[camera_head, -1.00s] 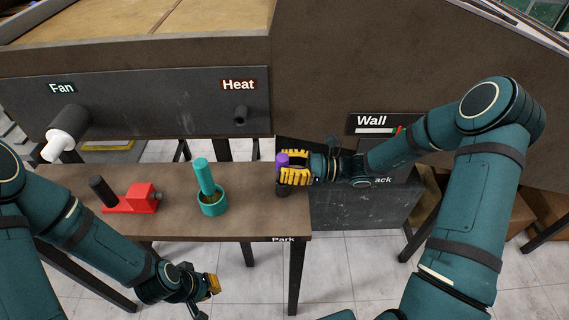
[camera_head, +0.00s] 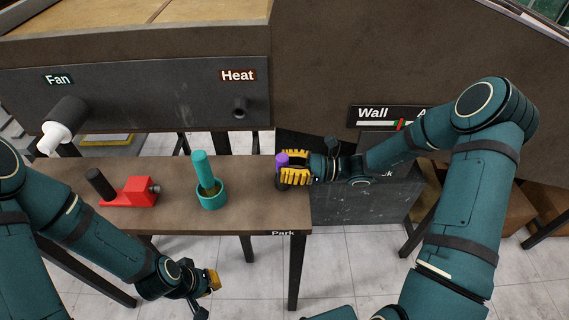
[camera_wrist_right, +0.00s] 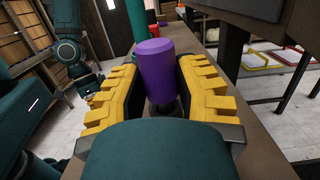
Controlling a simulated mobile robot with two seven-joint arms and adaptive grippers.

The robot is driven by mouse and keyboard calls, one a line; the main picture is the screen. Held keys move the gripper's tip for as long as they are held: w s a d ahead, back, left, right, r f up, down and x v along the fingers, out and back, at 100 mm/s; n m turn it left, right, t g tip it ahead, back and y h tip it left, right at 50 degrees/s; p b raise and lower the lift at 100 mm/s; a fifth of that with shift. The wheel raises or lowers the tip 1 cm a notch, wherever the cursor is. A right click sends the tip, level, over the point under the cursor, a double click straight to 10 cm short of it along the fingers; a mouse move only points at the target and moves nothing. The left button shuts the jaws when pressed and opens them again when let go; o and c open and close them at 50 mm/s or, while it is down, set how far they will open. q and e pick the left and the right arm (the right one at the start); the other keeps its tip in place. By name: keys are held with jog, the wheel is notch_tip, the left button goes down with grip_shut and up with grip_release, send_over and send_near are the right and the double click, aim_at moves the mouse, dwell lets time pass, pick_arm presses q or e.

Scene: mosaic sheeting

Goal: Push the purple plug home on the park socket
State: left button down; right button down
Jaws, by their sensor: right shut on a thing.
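The purple plug (camera_head: 282,158) stands upright at the right end of the brown bench, near the Park label (camera_head: 282,233). My right gripper (camera_head: 290,171) is shut on it, coming in from the right with yellow fingers. In the right wrist view the purple plug (camera_wrist_right: 158,65) stands between the two yellow finger pads. A dark piece shows below the purple part, which I take to be the park socket (camera_head: 282,187); the fingers partly hide it, so I cannot tell how deep the plug sits. My left gripper (camera_head: 208,284) hangs in front of the bench, its jaws unclear.
A teal cup with a teal rod (camera_head: 211,197) and a red block with a black handle (camera_head: 130,190) stand on the bench (camera_head: 245,212). Behind are the Heat socket (camera_head: 240,107), the Fan fitting (camera_head: 65,120) and the Wall panel (camera_head: 375,115). Bare bench lies left of the plug.

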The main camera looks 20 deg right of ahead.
jog(key=shift+f+b, duration=0.4)
jog(key=shift+f, duration=0.45)
jog(key=c, duration=0.7)
grip_release()
jog(key=shift+d, duration=0.1)
jog(key=v, duration=1.1)
jog(key=shift+s+d+f, duration=0.1)
jog(key=shift+s+d, duration=0.05)
jog(key=shift+d, duration=0.25)
